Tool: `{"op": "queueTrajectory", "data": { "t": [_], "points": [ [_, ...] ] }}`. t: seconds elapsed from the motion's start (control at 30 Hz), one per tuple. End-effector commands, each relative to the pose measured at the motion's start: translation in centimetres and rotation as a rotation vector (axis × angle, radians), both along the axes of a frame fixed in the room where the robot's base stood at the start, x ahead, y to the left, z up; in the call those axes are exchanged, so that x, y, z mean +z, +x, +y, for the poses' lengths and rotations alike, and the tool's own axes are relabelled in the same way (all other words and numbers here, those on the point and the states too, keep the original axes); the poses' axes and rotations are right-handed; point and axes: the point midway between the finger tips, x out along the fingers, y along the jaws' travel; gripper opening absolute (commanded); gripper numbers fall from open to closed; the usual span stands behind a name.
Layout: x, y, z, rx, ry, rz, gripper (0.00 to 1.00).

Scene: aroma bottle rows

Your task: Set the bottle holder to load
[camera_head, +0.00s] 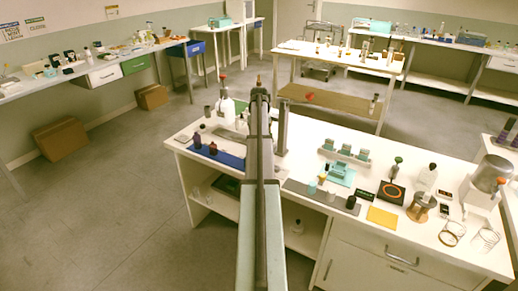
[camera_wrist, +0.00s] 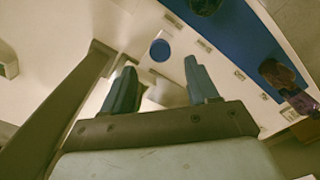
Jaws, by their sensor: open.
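My gripper (camera_wrist: 160,84) is open in the wrist view, its two dark blue fingers apart with nothing between them. In the head view my own arm reaches up the middle over the white bench (camera_head: 285,238) and hides part of it. I cannot tell for sure which thing is the bottle holder. A teal fixture (camera_head: 341,174) stands on the bench right of my arm, with a row of teal-topped pieces (camera_head: 345,151) behind it. Dark bottles (camera_head: 205,147) stand by a blue mat (camera_head: 230,160) left of my arm. The mat also shows in the wrist view (camera_wrist: 235,45).
Right of my arm, a grey mat (camera_head: 300,188) carries small bottles. A dark post (camera_head: 282,130) rises close beside my arm.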

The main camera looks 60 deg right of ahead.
Motion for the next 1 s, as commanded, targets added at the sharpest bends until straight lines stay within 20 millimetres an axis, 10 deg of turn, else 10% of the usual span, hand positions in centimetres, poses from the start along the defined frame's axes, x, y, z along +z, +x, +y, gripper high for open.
{"op": "queueTrajectory", "data": {
  "t": [0.4,0.83,1.0],
  "points": [
    [-5.4,0.0,0.0,0.000,0.001,-0.001,0.59],
    [-6.0,0.0,0.0,0.000,0.001,-0.001,0.59],
    [-6.0,0.0,0.0,0.000,0.001,-0.001,0.43]
  ]
}}
